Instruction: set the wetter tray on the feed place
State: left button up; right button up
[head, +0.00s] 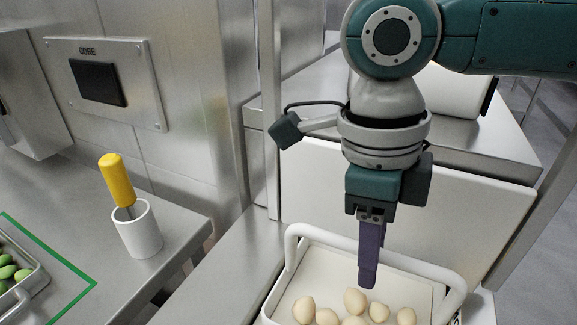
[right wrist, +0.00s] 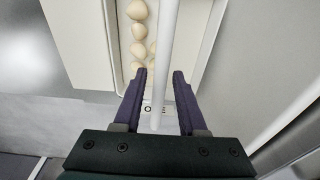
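A white tray (head: 325,262) with a raised white handle (head: 425,268) holds several pale, rounded pieces (head: 355,300) at the bottom of the head view. My right gripper (head: 368,284) points down over this tray. In the right wrist view its two fingers (right wrist: 159,74) are apart, with the white handle bar (right wrist: 169,45) running between them. I cannot tell whether they touch the bar. A label on the tray is partly hidden by the bar. Another tray (head: 38,272) with green pieces shows at the left edge, cut off. My left gripper is out of view.
A green outline (head: 62,255) marks the left counter around the green-piece tray. A white cup (head: 138,232) with a yellow-handled tool (head: 117,180) stands near the counter's edge. A wall plate (head: 105,82) carries a dark panel. A gap separates the counter from the tray's bench.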

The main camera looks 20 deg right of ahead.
jog(key=shift+o, duration=0.4)
jog(key=shift+r, duration=0.15)
notch_tip(320, 180, up, 11)
jog(key=w+a, duration=0.1)
jog(key=s+a+f+m+t+y, duration=0.1)
jog(key=s+a+f+m+y, duration=0.2)
jog(key=a+m, duration=0.5)
jog(key=s+a+f+m+t+y, duration=0.2)
jog(key=s+a+f+m, duration=0.3)
jog(key=m, duration=0.6)
jog(key=s+d+f+m+h, duration=0.2)
jog(key=d+m, duration=0.4)
jog(key=m, duration=0.5)
jog(key=s+d+f+m+t+h, duration=0.1)
jog(key=s+d+f+m, duration=0.2)
jog(key=d+m, duration=0.4)
jog(key=m, duration=0.5)
jog(key=shift+s+t+h, duration=0.2)
jog(key=shift+t+h, duration=0.1)
jog(key=shift+h, duration=0.1)
